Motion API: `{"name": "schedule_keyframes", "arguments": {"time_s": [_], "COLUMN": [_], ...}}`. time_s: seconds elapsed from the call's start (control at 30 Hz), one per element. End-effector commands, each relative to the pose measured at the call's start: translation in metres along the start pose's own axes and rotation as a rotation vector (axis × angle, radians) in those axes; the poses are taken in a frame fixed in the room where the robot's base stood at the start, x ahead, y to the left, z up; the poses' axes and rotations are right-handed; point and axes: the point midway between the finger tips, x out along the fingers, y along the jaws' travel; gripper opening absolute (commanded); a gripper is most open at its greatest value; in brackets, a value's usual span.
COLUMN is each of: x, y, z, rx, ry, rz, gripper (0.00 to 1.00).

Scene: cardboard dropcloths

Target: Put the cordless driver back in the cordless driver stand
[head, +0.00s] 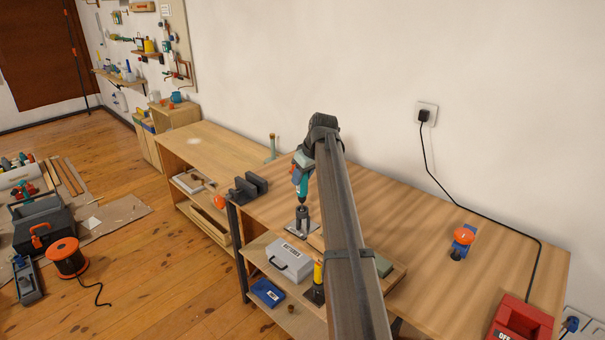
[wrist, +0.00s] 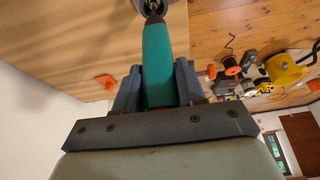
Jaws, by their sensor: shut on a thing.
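The cordless driver (head: 301,182) has a teal body with a dark nose. It hangs nose down in my gripper (head: 304,166), above the workbench. In the wrist view the teal driver body (wrist: 158,62) lies between my two fingers (wrist: 158,88), which are shut on it. The cordless driver stand (head: 302,222) is a small dark upright holder on a flat base near the bench's left front edge. The driver's nose lines up with the stand's top; I cannot tell whether it is inside or just above. My arm hides part of the bench right of the stand.
A dark vise (head: 247,189) with an orange knob sits left of the stand. An orange and blue tool (head: 463,238) and a red box (head: 519,320) are on the right. A grey case (head: 289,259) lies on the shelf below. The bench's back right is clear.

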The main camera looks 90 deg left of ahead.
Motion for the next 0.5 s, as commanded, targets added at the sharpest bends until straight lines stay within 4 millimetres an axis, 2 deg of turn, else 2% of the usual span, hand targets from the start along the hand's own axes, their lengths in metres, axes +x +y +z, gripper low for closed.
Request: {"name": "schedule_keyframes", "arguments": {"time_s": [0.5], "x": [0.012], "y": [0.0], "z": [0.005], "rx": [0.0], "ry": [0.001], "rz": [0.0], "gripper": [0.03]}}
